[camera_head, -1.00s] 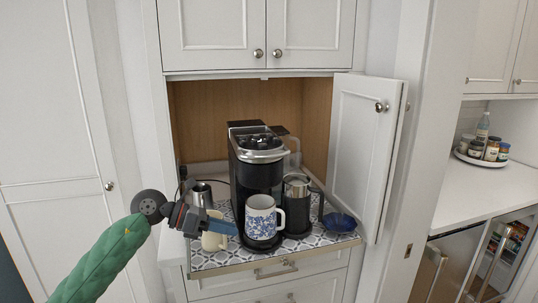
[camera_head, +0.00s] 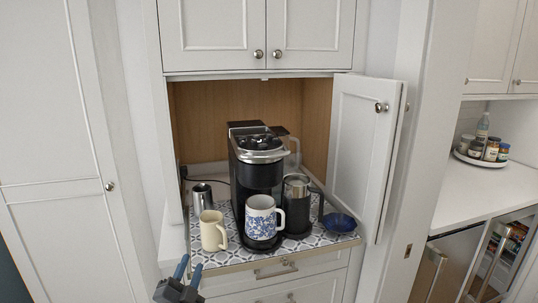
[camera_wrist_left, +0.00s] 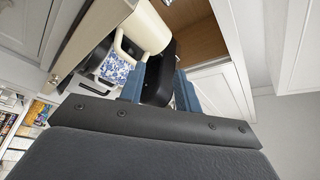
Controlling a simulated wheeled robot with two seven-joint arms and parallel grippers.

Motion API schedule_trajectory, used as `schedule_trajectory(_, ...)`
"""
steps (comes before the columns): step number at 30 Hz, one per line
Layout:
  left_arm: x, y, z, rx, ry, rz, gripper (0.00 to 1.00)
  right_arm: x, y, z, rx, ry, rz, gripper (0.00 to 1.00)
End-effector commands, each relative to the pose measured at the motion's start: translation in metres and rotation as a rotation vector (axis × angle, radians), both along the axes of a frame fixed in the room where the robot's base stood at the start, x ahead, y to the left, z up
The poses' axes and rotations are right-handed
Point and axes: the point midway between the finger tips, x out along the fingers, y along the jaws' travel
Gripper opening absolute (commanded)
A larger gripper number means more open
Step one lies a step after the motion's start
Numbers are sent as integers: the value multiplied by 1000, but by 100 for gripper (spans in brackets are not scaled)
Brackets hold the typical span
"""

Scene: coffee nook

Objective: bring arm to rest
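My left gripper (camera_head: 189,268) is at the bottom of the head view, below and in front of the pull-out tray's (camera_head: 222,266) left front corner. Its two blue fingers stand apart with nothing between them. In the left wrist view, the open fingers (camera_wrist_left: 160,85) show with a clear gap, and the cream mug (camera_wrist_left: 148,28) and blue-patterned mug (camera_wrist_left: 117,70) lie beyond them, untouched. Most of my left arm is out of the head view. My right gripper is in neither view.
A coffee maker (camera_head: 258,175) stands on the tray with the blue-patterned white mug (camera_head: 260,216) at its front. The cream mug (camera_head: 213,231), a steel cup (camera_head: 202,198), a black frother (camera_head: 297,207) and a blue bowl (camera_head: 340,222) stand around it. An open cabinet door (camera_head: 362,150) is on the right.

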Motion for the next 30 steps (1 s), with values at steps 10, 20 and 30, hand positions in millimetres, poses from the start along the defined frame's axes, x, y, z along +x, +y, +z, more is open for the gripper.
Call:
schedule_trajectory(10, -104, 36, -164, -397, 687, 259, 33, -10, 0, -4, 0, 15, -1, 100)
schedule_trajectory(20, -219, 29, -246, -576, 1160, 397, 33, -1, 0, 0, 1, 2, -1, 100)
schedule_trajectory(30, -290, 19, -272, -642, 1414, 456, 33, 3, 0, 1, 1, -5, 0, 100)
